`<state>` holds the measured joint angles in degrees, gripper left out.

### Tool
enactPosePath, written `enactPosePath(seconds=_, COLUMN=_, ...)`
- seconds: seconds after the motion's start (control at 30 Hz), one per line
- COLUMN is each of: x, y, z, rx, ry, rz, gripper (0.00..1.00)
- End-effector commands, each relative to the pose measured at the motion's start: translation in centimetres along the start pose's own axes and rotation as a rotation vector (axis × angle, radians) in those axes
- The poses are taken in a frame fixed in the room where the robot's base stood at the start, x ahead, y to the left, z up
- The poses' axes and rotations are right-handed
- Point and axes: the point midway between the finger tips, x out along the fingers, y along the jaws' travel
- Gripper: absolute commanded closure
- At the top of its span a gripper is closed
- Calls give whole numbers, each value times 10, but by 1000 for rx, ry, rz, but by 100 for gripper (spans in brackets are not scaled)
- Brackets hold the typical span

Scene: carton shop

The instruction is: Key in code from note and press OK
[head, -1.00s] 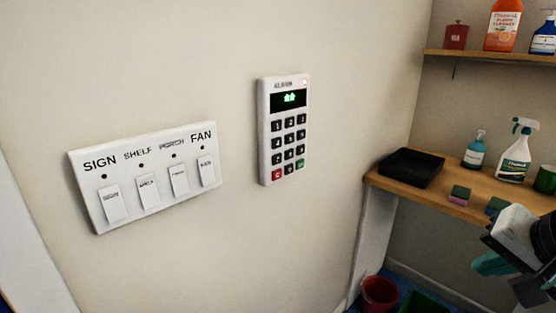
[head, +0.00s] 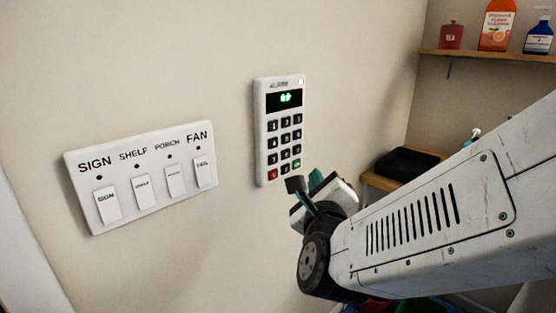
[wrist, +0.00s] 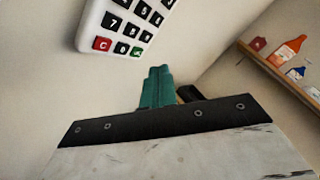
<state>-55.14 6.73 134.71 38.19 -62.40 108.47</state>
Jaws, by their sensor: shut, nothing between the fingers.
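The white alarm keypad (head: 281,131) is on the wall, with dark number keys, a red key at bottom left and a green OK key (head: 297,163) at bottom right. Its display (head: 285,99) shows small green characters too blurred to read. In the wrist view, the keypad's lower part (wrist: 127,25) is at the top, with the red C key (wrist: 102,44) and green key (wrist: 137,52). My gripper (wrist: 158,75) is shut and empty, its teal fingertips just below the keypad and apart from it. In the head view, the gripper (head: 306,192) is below right of the keypad. I see no note.
A white switch panel (head: 142,174) with switches labelled SIGN, SHELF, PORCH and FAN is on the wall left of the keypad. A shelf with bottles (head: 490,55) and a black tray (head: 408,163) on a lower shelf are at right. The wall between panel and keypad is bare.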

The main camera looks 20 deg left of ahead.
Motion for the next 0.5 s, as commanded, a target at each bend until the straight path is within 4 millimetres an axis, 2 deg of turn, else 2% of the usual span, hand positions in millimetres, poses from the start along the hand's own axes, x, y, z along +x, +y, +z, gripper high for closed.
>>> enactPosePath(seconds=0.27, x=4, y=2, z=2, rx=-2, ry=1, rz=1, gripper=100)
enactPosePath(seconds=0.5, x=24, y=17, z=17, rx=-3, ry=0, rz=1, gripper=100)
